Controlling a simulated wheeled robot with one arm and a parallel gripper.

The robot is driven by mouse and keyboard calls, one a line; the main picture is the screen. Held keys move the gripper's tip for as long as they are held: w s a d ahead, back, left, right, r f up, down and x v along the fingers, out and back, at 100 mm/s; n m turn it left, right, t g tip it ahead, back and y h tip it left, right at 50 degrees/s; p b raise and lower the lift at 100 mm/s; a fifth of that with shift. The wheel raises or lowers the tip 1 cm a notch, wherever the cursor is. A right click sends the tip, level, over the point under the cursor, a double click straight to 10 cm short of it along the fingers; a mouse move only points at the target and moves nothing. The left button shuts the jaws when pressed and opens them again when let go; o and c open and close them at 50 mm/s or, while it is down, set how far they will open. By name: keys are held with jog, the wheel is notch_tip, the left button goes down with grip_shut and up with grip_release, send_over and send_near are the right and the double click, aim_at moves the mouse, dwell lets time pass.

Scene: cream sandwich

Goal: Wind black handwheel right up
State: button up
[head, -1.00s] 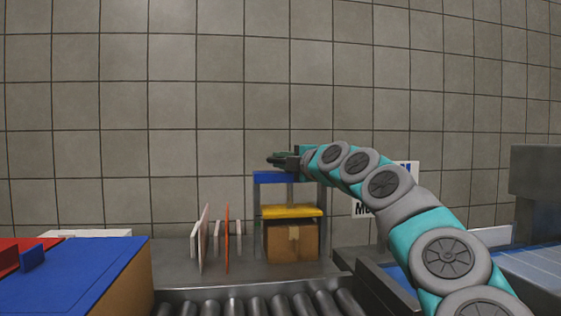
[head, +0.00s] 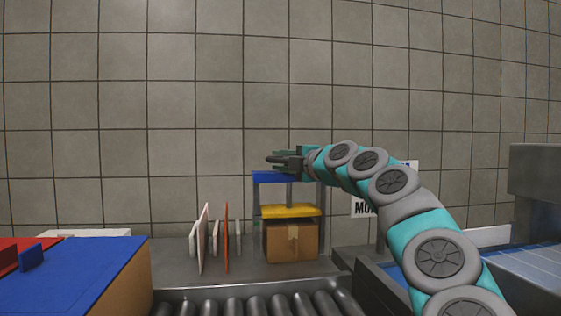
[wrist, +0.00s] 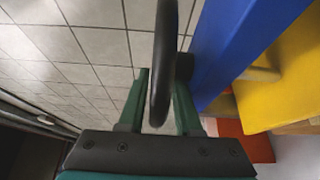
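The black handwheel (head: 274,159) sits above the blue top plate (head: 270,178) of a small press at the back. In the wrist view its dark rim (wrist: 162,60) stands edge-on between my two green fingers. My gripper (head: 284,159) is at the wheel, coming from the right. In the wrist view my gripper (wrist: 160,95) has its fingers spread, one on each side of the rim, with narrow gaps. Below the blue plate, a yellow plate (head: 290,211) lies at or just above the top of a cardboard box (head: 290,242); I cannot tell whether they touch.
White and orange upright panels (head: 226,240) stand left of the press. A roller conveyor (head: 255,304) runs in front. A blue-topped box (head: 80,270) is at the front left. A sign (head: 365,208) stands behind my arm. The wall above the press is clear.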

jog(key=b+v, duration=0.2)
jog(key=v, duration=0.5)
jog(key=shift+s+d, duration=0.3)
dwell(0.4)
